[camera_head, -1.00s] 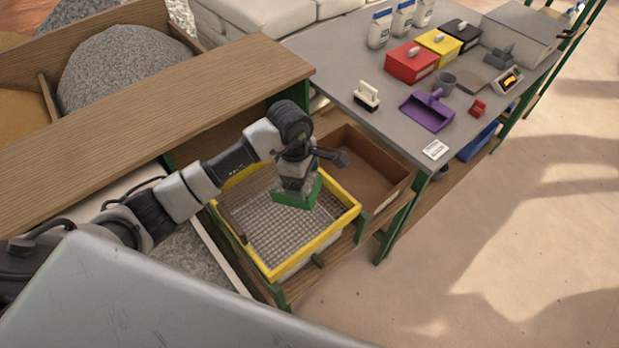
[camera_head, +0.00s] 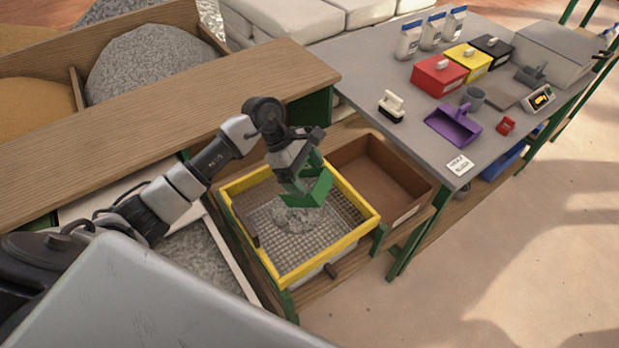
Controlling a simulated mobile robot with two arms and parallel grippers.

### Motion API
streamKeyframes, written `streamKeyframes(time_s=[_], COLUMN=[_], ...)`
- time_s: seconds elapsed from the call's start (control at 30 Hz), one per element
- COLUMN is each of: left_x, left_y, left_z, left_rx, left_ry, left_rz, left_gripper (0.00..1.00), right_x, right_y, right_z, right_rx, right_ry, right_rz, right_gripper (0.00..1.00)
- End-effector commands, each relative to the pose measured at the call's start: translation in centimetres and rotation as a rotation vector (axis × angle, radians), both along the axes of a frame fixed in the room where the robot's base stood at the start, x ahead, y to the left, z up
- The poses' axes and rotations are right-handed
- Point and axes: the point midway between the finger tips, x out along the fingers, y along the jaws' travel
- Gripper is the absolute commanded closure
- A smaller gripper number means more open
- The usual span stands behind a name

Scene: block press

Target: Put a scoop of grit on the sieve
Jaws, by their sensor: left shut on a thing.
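The sieve (camera_head: 350,240) is a yellow frame with a grey wire mesh, on the low wooden bench. My right gripper is not in view.
An open brown box (camera_head: 385,175) stands right of the sieve. Bins with a grey grit pile (camera_head: 150,62) and sand (camera_head: 30,95) lie behind a wooden shelf.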

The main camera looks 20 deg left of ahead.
Motion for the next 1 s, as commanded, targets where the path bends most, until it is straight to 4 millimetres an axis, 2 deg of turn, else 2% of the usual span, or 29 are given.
streamKeyframes(time_s=[1.0], left_x=[0.1], left_y=[3.0], left_z=[0.0], left_rx=[-0.299], left_ry=[0.001], left_rz=[0.001], left_gripper=[0.58], right_x=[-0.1], right_y=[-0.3], right_z=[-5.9], right_rx=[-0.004], right_ry=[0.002], right_rz=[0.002], right_gripper=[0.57])
